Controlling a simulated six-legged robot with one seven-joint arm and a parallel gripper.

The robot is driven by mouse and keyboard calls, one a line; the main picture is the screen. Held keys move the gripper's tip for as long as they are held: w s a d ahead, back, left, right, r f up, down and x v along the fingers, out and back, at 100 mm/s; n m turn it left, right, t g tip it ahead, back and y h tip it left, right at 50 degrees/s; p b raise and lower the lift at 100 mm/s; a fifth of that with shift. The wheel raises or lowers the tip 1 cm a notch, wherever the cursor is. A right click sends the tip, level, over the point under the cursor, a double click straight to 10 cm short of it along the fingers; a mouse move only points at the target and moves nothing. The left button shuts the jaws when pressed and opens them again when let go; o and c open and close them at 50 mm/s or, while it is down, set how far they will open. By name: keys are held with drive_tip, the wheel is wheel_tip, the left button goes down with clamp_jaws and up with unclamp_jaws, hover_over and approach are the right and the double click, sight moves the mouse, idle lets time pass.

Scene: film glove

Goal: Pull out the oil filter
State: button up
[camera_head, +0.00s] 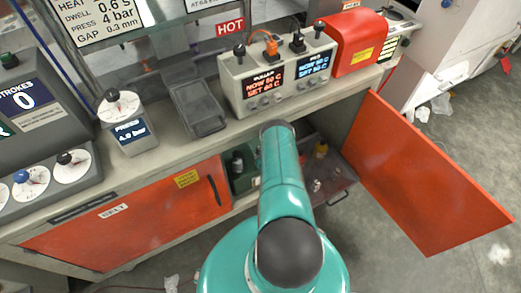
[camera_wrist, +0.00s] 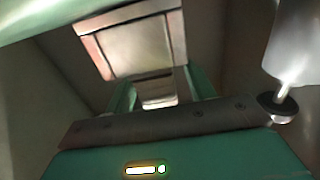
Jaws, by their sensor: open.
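In the wrist view, a pale metal box-like block (camera_wrist: 130,42) with a rusty-brown edge sits inside a dark cavity; it may be the oil filter, but no label shows. A small grey tab (camera_wrist: 158,90) extends below it. My gripper (camera_wrist: 160,92) is open, its two green fingers on either side of this tab. I cannot tell whether they touch it. In the head view, my teal arm reaches into the open cabinet under the counter, and my gripper and the block are hidden there.
An orange-red door (camera_head: 425,175) stands open at right. Small bottles (camera_head: 321,150) stand on a tray in the cabinet. A closed orange-red panel (camera_head: 140,215) is at left. A pale cylinder (camera_wrist: 298,45) with a dark-collared end is close to my gripper's right.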

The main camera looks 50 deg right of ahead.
drive_tip(key=c, duration=1.1)
drive_tip(key=shift+r, duration=0.45)
